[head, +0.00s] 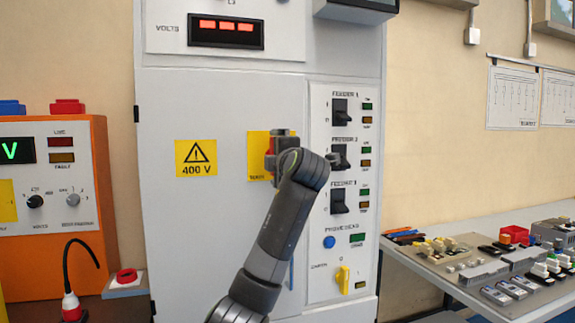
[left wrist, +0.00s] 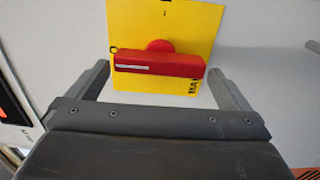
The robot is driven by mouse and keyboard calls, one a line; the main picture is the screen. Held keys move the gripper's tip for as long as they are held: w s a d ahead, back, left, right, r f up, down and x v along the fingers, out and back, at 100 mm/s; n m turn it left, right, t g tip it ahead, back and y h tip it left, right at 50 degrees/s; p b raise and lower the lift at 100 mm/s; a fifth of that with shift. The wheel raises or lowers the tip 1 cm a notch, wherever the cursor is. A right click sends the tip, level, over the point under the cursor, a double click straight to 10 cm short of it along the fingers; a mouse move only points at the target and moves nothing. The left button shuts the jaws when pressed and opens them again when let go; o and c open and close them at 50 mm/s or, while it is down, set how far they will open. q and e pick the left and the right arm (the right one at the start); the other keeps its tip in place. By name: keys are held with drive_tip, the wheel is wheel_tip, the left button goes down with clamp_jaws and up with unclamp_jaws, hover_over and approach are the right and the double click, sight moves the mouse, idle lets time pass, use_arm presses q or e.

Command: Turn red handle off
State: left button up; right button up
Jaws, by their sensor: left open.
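The red handle (left wrist: 158,63) is a bar on a round red hub, on a yellow plate (left wrist: 195,25). In the left wrist view it lies across the picture, with a white line on its left part. A round black mark is near its left end, and a small "I" is at the plate's top. In the head view the handle (head: 270,147) is mostly hidden by my gripper, in front of the yellow plate (head: 256,142). My left gripper (left wrist: 158,68) is open, one finger by each end of the bar, with small gaps showing. My right gripper is not in view.
The grey cabinet (head: 220,100) has several black feeder switches (head: 340,112) to the right of the plate, near my wrist. A yellow knob (head: 343,280) is below them. An orange box (head: 50,260) stands left, and a workbench with parts (head: 450,265) is right.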

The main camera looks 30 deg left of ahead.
use_arm(q)
drive_tip(key=b+v, duration=0.3)
drive_tip(key=v, duration=1.3)
drive_tip(key=shift+s+d, duration=0.2)
drive_tip(key=shift+s, duration=0.05)
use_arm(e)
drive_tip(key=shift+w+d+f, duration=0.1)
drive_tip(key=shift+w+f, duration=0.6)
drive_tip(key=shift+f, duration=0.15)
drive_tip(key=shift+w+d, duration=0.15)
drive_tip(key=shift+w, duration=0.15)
